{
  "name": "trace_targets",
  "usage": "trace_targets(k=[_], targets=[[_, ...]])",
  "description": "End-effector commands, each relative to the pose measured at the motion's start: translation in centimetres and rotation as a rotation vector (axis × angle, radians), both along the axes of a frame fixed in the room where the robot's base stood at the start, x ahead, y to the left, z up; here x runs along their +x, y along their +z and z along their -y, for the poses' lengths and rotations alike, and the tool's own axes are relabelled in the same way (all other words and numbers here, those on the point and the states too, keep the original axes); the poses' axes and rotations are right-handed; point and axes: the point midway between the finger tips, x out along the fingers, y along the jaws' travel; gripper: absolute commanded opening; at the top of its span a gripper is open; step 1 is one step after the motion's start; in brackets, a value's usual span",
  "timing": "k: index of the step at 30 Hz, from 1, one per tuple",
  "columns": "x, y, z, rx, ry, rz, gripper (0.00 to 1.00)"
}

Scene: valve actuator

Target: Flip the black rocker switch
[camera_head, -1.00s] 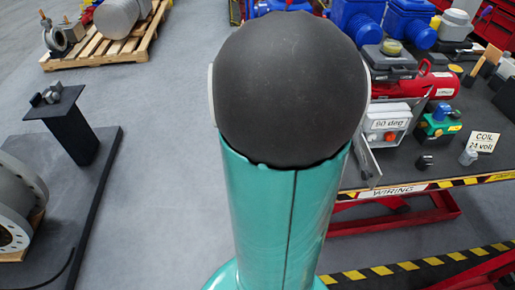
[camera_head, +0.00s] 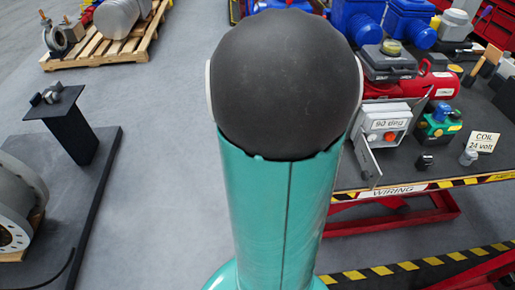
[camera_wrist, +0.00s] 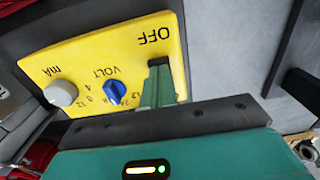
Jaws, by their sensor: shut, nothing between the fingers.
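In the wrist view a yellow panel (camera_wrist: 85,62) fills the upper left, with its lettering turned in the picture. It carries a grey knob (camera_wrist: 62,93) by "mA", a blue knob (camera_wrist: 115,92) by "VOLT", and an "OFF" mark at its right end. My gripper (camera_wrist: 159,72) is shut and empty, its teal fingers reaching to the panel just below "OFF". A dark edge shows at the fingertips; I cannot tell whether it is the black rocker switch. The fingers cover that spot, so contact and the switch's position cannot be told. The head view does not show my gripper.
In the head view my arm blocks the middle. A workbench (camera_head: 400,180) at the right holds a "90 deg" box (camera_head: 386,123), a red cylinder (camera_head: 440,85) and blue housings (camera_head: 405,20). A pallet (camera_head: 105,48) stands at upper left. The floor between is clear.

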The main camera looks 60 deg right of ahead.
Motion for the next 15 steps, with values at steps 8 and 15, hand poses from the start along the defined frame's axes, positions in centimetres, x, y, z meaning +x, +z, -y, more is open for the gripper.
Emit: trace_targets(k=[8,15], targets=[[-0.01,-0.42,-0.01,0.000,0.000,0.000,0.00],[0.00,-0.66,0.00,0.000,0.000,0.000,0.00]])
